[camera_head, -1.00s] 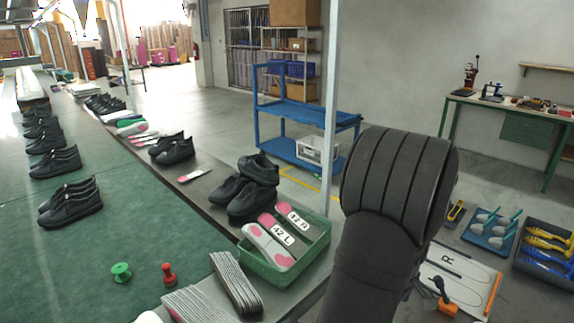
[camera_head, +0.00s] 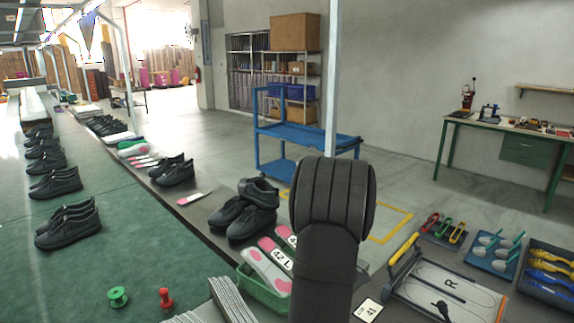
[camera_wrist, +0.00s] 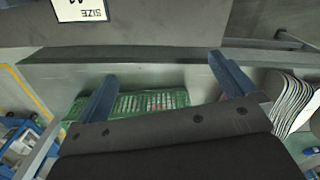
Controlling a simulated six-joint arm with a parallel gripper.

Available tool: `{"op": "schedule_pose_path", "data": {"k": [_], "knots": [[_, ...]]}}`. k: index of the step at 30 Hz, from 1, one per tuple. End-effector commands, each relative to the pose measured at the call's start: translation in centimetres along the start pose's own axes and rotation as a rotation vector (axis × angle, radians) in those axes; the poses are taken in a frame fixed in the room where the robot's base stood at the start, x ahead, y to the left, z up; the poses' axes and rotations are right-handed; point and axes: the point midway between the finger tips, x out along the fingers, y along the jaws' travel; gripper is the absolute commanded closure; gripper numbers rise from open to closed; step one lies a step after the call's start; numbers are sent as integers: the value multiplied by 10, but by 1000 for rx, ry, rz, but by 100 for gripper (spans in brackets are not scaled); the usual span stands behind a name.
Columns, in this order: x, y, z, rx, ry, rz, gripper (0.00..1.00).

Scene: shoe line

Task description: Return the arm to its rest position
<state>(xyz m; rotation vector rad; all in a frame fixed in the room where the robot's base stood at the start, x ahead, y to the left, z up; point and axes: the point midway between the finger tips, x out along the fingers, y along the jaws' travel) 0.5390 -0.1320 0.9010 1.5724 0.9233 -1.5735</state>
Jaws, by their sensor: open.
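In the wrist view, my gripper (camera_wrist: 166,88) has its two blue fingers wide apart with nothing between them. Beyond the fingers is a green basket (camera_wrist: 150,103); I cannot tell its distance from them. In the head view my dark arm link (camera_head: 330,230) rises in the lower middle and covers part of the green basket (camera_head: 258,285). The gripper's fingers do not show in that view. The basket holds pink and white insoles (camera_head: 268,264), one marked 42 L.
Black shoes (camera_head: 245,210) stand on the bench left of my arm. Grey stacked sheets (camera_head: 232,298) lie in front. A white board marked R (camera_head: 450,283) and a blue tray (camera_head: 492,252) are at right. A blue cart (camera_head: 295,133) stands behind.

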Motion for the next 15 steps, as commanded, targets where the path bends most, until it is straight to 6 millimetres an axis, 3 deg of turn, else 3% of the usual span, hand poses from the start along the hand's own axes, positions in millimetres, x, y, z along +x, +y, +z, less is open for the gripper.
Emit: {"op": "schedule_pose_path", "data": {"k": [9, 15], "knots": [[0, -2, -65, -119, 0, 0, 0], [0, -4, -93, -170, 1, 1, 0]]}}
